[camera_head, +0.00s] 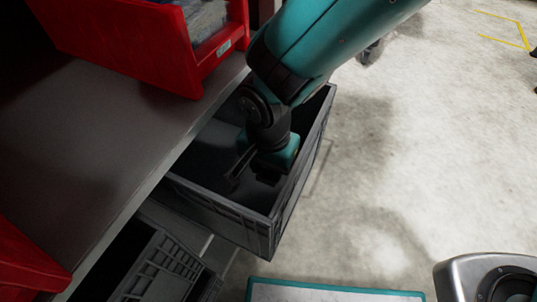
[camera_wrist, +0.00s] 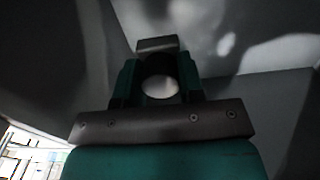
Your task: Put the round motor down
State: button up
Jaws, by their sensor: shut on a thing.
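My gripper (camera_head: 256,168) reaches down inside a grey crate (camera_head: 222,205) in the head view. In the wrist view my gripper (camera_wrist: 159,78) is shut on the round motor (camera_wrist: 160,88), which shows a dark round body with a pale round face between the two fingers. In the head view I cannot make out the motor in the dark of the crate. Whether it touches the crate floor I cannot tell. The crate walls and floor around the gripper look empty in the wrist view.
A grey shelf (camera_head: 75,135) lies left of the crate, with a red bin (camera_head: 130,45) above and another red bin (camera_head: 25,262) at lower left. A second grey crate (camera_head: 165,268) sits below, nearer me. Open concrete floor (camera_head: 400,150) lies to the right.

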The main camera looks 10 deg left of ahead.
jog(key=shift+f+b, duration=1)
jog(key=shift+f, duration=2.45)
jog(key=shift+f, duration=0.2)
jog(key=o, duration=1)
jog(key=shift+r, duration=0.15)
notch_tip(320, 180, up, 12)
jog(key=p, duration=0.4)
jog(key=shift+p, duration=0.35)
